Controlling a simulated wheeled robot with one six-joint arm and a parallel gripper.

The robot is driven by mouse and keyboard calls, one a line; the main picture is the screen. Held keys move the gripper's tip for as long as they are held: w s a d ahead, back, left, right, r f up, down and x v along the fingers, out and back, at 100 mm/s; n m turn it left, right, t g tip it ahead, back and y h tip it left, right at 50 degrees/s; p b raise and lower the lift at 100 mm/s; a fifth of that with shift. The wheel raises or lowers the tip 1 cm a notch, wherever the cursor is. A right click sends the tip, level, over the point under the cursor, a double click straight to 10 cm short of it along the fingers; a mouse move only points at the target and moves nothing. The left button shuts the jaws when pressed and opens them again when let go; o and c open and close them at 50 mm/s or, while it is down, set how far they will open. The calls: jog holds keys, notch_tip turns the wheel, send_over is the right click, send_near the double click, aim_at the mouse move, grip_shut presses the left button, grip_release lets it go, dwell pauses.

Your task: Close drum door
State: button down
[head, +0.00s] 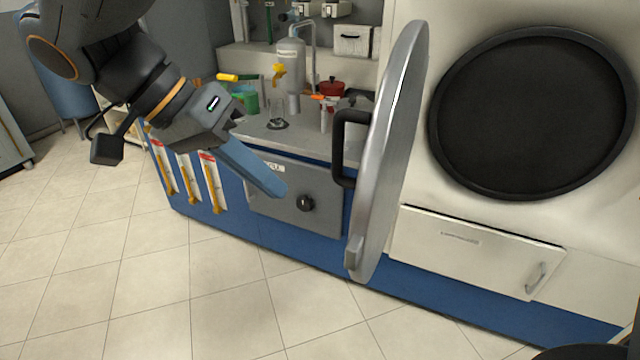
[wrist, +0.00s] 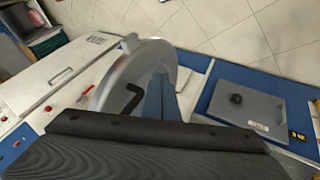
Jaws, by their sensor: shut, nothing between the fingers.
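The round silver drum door (head: 398,130) stands swung open, seen nearly edge-on in the head view. Its black bar handle (head: 339,150) is on the left face, toward my gripper. The dark round drum opening (head: 532,113) is uncovered on the right. My gripper (head: 274,186) is shut and empty, left of the handle and apart from it in the picture. In the wrist view the door (wrist: 165,57) and the handle (wrist: 122,102) show beyond the dark gripper body. My blue gripper fingers (wrist: 154,98) appear close to the door there; contact cannot be told.
A grey panel with a black knob (head: 306,203) is behind my gripper. The counter above holds a clear cylinder (head: 291,65), a red pot (head: 331,87) and a green container (head: 245,100). A white drawer (head: 470,248) is below the opening. The tiled floor in front is clear.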

jog(key=d+f+p, duration=0.3)
jog(key=d+f, duration=0.4)
jog(key=d, duration=0.2)
jog(key=shift+w+d+f, duration=0.15)
jog(key=shift+d+f, duration=0.05)
jog(key=shift+f, duration=0.15)
